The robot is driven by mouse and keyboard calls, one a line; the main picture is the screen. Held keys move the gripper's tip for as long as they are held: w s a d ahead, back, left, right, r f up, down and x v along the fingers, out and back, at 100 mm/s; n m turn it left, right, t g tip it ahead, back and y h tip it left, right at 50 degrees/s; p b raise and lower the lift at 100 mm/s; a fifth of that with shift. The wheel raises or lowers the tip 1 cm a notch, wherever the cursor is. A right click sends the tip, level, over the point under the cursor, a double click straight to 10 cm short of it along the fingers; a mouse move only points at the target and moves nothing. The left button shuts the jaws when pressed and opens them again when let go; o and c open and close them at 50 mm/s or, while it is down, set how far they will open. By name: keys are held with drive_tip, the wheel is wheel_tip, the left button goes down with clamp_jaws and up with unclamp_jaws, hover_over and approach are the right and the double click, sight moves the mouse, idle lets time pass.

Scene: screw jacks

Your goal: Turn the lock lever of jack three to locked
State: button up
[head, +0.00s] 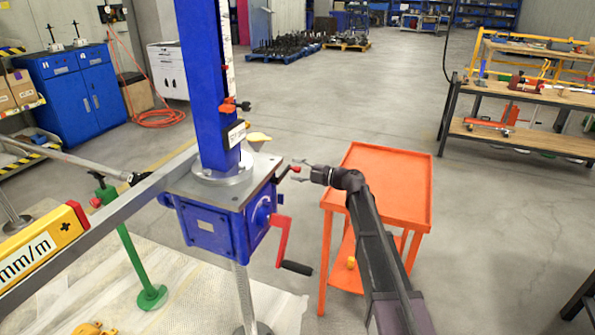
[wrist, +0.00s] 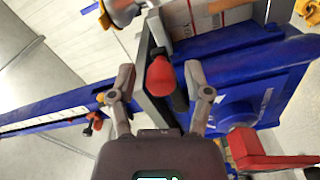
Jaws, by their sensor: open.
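A blue screw jack (head: 212,225) stands in the middle of the head view; the label on its column is too small to read. Its lock lever ends in a red knob (head: 296,168) at the right edge of the gearbox's top plate. My gripper (head: 300,171) is open at the knob, reaching in from the right. In the wrist view, the red knob (wrist: 160,77) on its dark lever lies between the two spread fingers of my gripper (wrist: 160,72), with gaps on both sides. I cannot tell how deep the knob sits between them.
A red crank (head: 283,240) with a black handle hangs below the lever, and shows close at lower right in the wrist view (wrist: 250,150). An orange cart (head: 390,160) stands under my arm. A steel beam (head: 110,210) and yellow level (head: 45,245) lie left.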

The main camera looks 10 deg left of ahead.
drive_tip(key=v, duration=1.2)
drive_tip(key=shift+s, duration=0.1)
drive_tip(key=s+d+f+m+g+h, duration=0.1)
drive_tip(key=s+d+f+m+h, duration=0.25)
drive_tip(key=s+f+m, duration=0.3)
drive_tip(key=s+d+f+m+g+h, duration=0.2)
drive_tip(key=s+f+m+h, duration=0.35)
drive_tip(key=s+m, duration=0.2)
drive_tip(key=s+d+f+m+g+h, duration=0.1)
drive_tip(key=s+d+f+m+h, duration=0.25)
drive_tip(key=s+d+m, duration=0.35)
drive_tip(key=s+d+f+m+h, duration=0.3)
drive_tip(key=s+d+m+h, duration=0.25)
drive_tip(key=m, duration=0.25)
wheel_tip(320, 180, up, 15)
drive_tip(key=d+m+p, duration=0.1)
drive_tip(key=p, duration=1.4)
drive_tip(key=shift+s+d, duration=0.35)
drive_tip(key=shift+s, duration=0.05)
